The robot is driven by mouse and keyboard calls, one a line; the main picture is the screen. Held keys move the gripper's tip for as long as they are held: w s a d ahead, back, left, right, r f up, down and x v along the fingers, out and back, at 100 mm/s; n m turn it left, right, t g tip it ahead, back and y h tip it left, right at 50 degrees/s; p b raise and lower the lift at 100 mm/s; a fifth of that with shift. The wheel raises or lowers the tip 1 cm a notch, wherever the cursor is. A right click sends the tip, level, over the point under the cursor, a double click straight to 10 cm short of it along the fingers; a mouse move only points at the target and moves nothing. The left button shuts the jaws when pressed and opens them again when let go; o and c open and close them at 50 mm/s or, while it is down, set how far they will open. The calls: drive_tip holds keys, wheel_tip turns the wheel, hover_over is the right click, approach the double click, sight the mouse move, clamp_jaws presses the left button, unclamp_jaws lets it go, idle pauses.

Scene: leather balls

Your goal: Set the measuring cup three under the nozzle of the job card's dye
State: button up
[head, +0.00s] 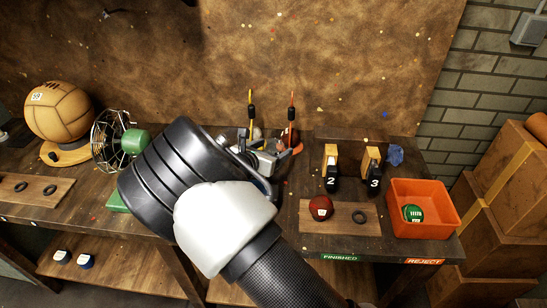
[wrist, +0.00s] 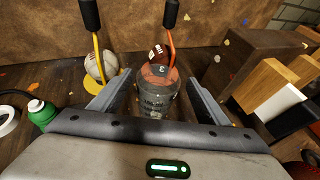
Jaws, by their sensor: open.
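My gripper (wrist: 157,82) is open in the wrist view, with one finger on each side of a clear grey measuring cup (wrist: 155,101). The orange nozzle (wrist: 171,45) comes down just behind the cup's upper right. The yellow nozzle (wrist: 98,45) is to the left. In the head view my gripper (head: 268,156) is at the back of the bench and mostly hides the cup. I cannot make out a job card.
A dark red ball (wrist: 157,53) sits behind the cup, and a pale ball (wrist: 101,65) by the yellow nozzle. Wooden blocks (head: 371,160) with tags 2 and 3 stand to the right. An orange reject bin (head: 440,215) holds a green ball. A wire-caged fan (head: 112,140) stands left.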

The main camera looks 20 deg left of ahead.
sight(277, 144)
drive_tip(key=x, duration=0.5)
drive_tip(key=shift+w+a+r, duration=0.15)
drive_tip(key=shift+r, duration=0.05)
drive_tip(key=c, duration=1.2)
